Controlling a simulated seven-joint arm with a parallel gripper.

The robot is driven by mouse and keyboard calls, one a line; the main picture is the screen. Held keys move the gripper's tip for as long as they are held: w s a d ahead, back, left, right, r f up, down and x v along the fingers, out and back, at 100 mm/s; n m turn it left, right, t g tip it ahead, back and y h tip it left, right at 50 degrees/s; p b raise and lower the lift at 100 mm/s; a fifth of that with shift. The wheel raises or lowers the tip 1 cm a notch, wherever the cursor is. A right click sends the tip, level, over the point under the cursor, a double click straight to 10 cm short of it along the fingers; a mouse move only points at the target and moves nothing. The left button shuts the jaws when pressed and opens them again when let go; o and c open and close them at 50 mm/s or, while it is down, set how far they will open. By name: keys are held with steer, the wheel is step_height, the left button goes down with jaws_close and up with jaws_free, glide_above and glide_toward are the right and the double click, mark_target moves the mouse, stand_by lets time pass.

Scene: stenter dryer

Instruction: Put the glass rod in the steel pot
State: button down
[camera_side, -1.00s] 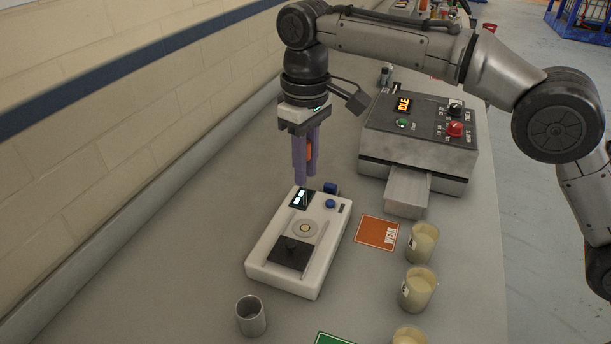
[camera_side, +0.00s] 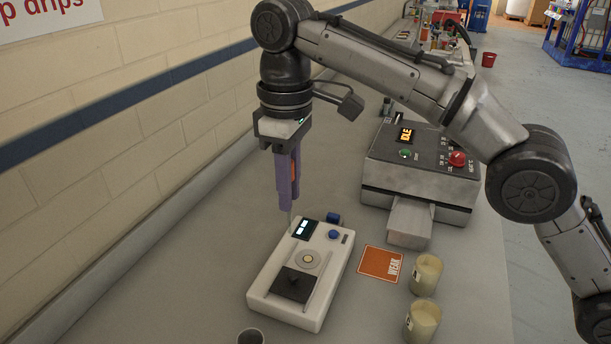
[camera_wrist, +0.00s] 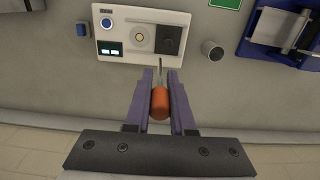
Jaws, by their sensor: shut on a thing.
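My gripper (camera_side: 286,203) has purple fingers and is shut on an orange-handled rod (camera_wrist: 160,103), held off the bench near the back left of the white instrument. The rod's thin shaft points down past the fingertips; I cannot tell whether it is glass. The fingers also show in the wrist view (camera_wrist: 158,80), either side of the handle. A small grey steel pot (camera_side: 251,338) stands at the bottom edge of the side view, mostly cut off. The pot shows whole in the wrist view (camera_wrist: 212,49), upright and apart from my gripper, to its upper right.
The white instrument (camera_side: 337,268) has a display, blue knob and dark plate. A grey machine reading IDLE (camera_side: 421,170) stands behind it, to the right. An orange WEAK card (camera_side: 376,263) and cream-filled beakers (camera_side: 427,274) lie to the right. A blue frame (camera_wrist: 262,28) stands beyond the pot.

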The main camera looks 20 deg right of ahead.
steer(key=s+a+n, duration=0.9)
steer(key=s+a, duration=0.1)
step_height(320, 180, down, 8)
steer(key=shift+w+a+f, duration=0.15)
steer(key=shift+f, duration=0.1)
steer(key=shift+f, duration=0.1)
steer(key=shift+f, duration=3.25)
steer(key=shift+f, duration=0.1)
steer(key=shift+c, duration=1.4)
jaws_free()
